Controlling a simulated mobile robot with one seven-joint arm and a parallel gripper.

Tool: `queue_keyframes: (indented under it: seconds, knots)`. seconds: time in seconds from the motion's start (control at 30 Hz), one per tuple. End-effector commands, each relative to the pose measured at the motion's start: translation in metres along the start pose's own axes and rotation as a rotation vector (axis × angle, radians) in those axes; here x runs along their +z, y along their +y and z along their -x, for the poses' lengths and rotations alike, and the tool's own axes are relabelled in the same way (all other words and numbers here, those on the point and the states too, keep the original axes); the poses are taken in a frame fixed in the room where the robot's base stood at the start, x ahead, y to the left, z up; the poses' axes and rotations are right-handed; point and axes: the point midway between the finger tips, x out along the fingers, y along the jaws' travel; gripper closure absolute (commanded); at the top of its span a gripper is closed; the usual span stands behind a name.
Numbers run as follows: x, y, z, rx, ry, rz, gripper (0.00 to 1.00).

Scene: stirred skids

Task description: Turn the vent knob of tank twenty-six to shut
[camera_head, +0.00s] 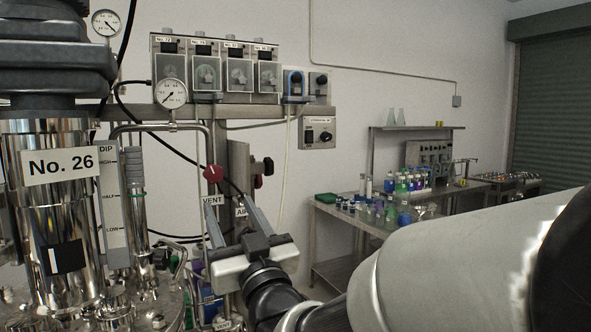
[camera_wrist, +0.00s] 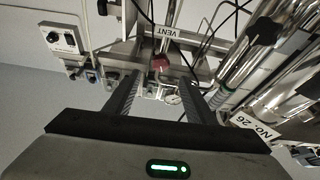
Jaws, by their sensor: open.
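The steel tank (camera_head: 42,215) labelled No. 26 stands at the left, and its label (camera_wrist: 255,135) also shows in the wrist view. The red vent knob (camera_head: 213,173) sits on thin pipework right of the tank, above a VENT label (camera_head: 211,200). In the wrist view, which looks upside down, the red knob (camera_wrist: 160,64) shows between and beyond my fingertips. My gripper (camera_head: 232,208) is open and empty, its two fingers pointing toward the knob from below. In the wrist view my gripper (camera_wrist: 161,82) appears apart from the knob. The knob's exact angle is hard to read.
A dark knob (camera_head: 262,167) on a metal bracket is just right of the vent knob. Pressure gauges (camera_head: 171,94), black hoses and a wall panel (camera_head: 237,75) are above. A bench (camera_head: 345,222) with bottles stands behind at the right.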

Motion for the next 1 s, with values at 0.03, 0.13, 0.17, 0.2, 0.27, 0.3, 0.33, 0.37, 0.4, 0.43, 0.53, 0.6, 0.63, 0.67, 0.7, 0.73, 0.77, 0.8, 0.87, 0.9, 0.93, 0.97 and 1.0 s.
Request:
queue_keyframes:
  seconds: [0.03,0.13,0.17,0.2,0.27,0.3,0.33,0.37,0.4,0.43,0.53,0.6,0.63,0.67,0.7,0.73,0.77,0.8,0.87,0.9,0.93,0.97,1.0]
  knots:
    - [-0.001,-0.001,-0.003,-0.002,0.005,0.000,0.50]
    - [-0.002,-0.001,-0.013,-0.002,0.007,0.000,0.50]
    - [-0.003,-0.001,-0.018,-0.002,0.007,0.000,0.50]
    - [-0.003,-0.001,-0.024,-0.002,0.006,0.000,0.50]
    - [-0.003,-0.001,-0.036,-0.002,0.006,0.000,0.50]
    - [-0.003,-0.001,-0.045,-0.002,0.006,0.000,0.50]
    - [-0.003,-0.001,-0.052,-0.002,0.007,0.000,0.50]
    - [-0.003,-0.001,-0.059,-0.002,0.006,0.001,0.50]
    - [-0.003,-0.001,-0.067,-0.001,0.005,0.001,0.50]
    - [-0.003,-0.001,-0.074,-0.001,0.005,0.001,0.50]
    - [-0.003,-0.001,-0.096,-0.002,0.005,0.000,0.50]
    - [-0.003,-0.001,-0.112,-0.002,0.005,0.001,0.50]
    - [-0.003,-0.001,-0.118,-0.002,0.005,0.002,0.50]
    - [-0.004,-0.001,-0.124,-0.001,0.006,0.002,0.50]
    - [-0.003,-0.001,-0.132,-0.001,0.004,0.002,0.50]
    - [-0.003,-0.001,-0.137,-0.001,0.005,0.001,0.50]
    - [-0.003,-0.001,-0.142,-0.001,0.005,0.001,0.50]
    - [-0.003,-0.001,-0.149,-0.002,0.005,0.001,0.50]
    - [-0.003,0.000,-0.157,-0.001,0.004,0.001,0.50]
    - [-0.003,0.000,-0.161,-0.001,0.005,0.001,0.50]
    - [-0.003,0.000,-0.164,0.000,0.005,0.001,0.50]
    - [-0.003,0.000,-0.166,0.000,0.005,0.001,0.50]
    - [-0.003,0.000,-0.169,0.000,0.005,0.001,0.50]
